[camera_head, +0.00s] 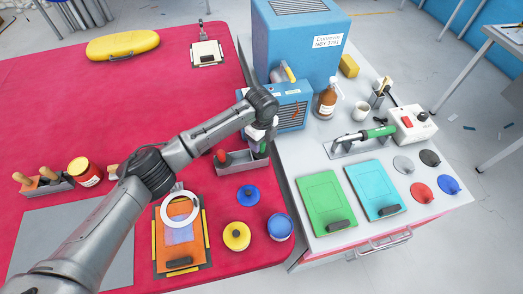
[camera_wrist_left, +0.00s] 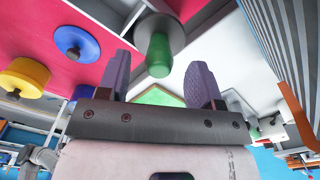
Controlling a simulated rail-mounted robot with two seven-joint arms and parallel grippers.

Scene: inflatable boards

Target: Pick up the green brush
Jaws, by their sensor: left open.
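The green brush shows as a rounded green handle (camera_wrist_left: 158,55) in the left wrist view, standing out of a grey tray. My left gripper (camera_wrist_left: 158,82) is open, and the handle's tip appears in the gap between its two purple-grey fingers, not gripped. In the head view the left gripper (camera_head: 259,143) is over the right end of the grey tray (camera_head: 243,167), at the red table's right edge. A bit of the green handle (camera_head: 263,148) shows there; the rest is hidden by the gripper. My right gripper is not in view.
A red-handled tool (camera_head: 221,156) stands in the tray's left end. A blue machine (camera_head: 292,103) stands close behind the gripper. Blue (camera_head: 248,195) and yellow (camera_head: 237,236) lidded pots stand in front. The grey bench holds a green board (camera_head: 325,200).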

